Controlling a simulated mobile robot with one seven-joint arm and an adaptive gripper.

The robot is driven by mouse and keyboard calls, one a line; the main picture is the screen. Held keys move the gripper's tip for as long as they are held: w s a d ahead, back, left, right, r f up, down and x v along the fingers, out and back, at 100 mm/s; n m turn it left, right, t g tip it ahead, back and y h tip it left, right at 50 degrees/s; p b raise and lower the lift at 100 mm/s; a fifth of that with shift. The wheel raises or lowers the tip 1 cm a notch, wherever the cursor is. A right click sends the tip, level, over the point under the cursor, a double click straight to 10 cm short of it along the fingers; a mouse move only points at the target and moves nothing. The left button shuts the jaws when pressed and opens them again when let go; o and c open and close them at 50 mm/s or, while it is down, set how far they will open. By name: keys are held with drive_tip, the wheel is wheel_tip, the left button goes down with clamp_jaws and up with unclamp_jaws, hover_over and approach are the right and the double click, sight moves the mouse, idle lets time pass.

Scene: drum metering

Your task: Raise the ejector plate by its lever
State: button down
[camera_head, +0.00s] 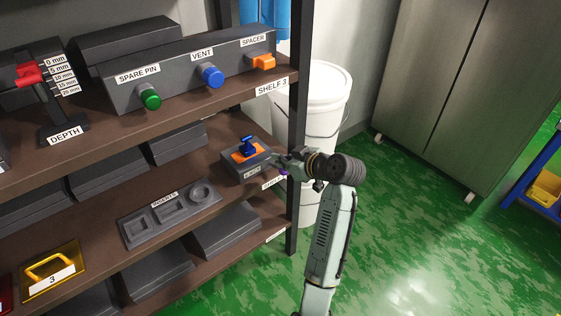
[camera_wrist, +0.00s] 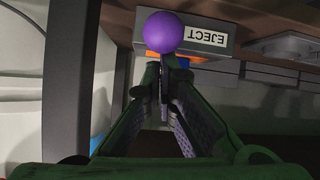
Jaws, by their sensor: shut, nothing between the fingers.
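The dark grey ejector box (camera_head: 240,172) stands at the right end of the middle shelf. An orange plate (camera_head: 240,156) with a blue piece (camera_head: 248,146) on it is on its top. The wrist view shows the box upside down, with its EJECT label (camera_wrist: 206,36) and a purple ball knob (camera_wrist: 163,32), seemingly the lever's end. The knob also shows small in the head view (camera_head: 284,173). My gripper (camera_wrist: 165,65) is shut and empty, close to the knob and in front of the box. The lever's arm is mostly hidden; I cannot tell whether my fingers touch it.
A dark shelf post (camera_head: 297,130) rises just beside my arm. Shelf 3 (camera_head: 225,95) runs above the box, bearing a green, a blue and an orange fitting. A grey recessed tray (camera_head: 170,229) lies to the left. A white bucket (camera_head: 325,95) stands behind the post.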

sight(286, 174)
drive_tip(key=f+b, duration=0.1)
drive_tip(key=t+b, duration=0.1)
drive_tip(key=b, duration=0.1)
drive_tip(key=s+f+y+b, duration=0.1)
drive_tip(key=b, duration=0.1)
drive_tip(key=shift+d+f, duration=0.3)
drive_tip(key=t+b, duration=0.1)
drive_tip(key=b, duration=0.1)
drive_tip(key=f+y+b, duration=0.1)
drive_tip(key=b, duration=0.2)
drive_tip(key=t+b, duration=0.1)
drive_tip(key=b, duration=0.1)
drive_tip(key=shift+s+d+f+t+y+b, duration=0.25)
drive_tip(key=shift+s+f+t+y+b, duration=0.05)
drive_tip(key=shift+f+b, duration=0.05)
drive_tip(key=b, duration=0.3)
drive_tip(key=shift+s+d+f+t+y, duration=0.15)
drive_tip(key=shift+s+d+t+y, duration=0.1)
drive_tip(key=shift+t+y, duration=0.15)
drive_tip(key=shift+f+b, duration=0.2)
drive_tip(key=shift+b, duration=0.3)
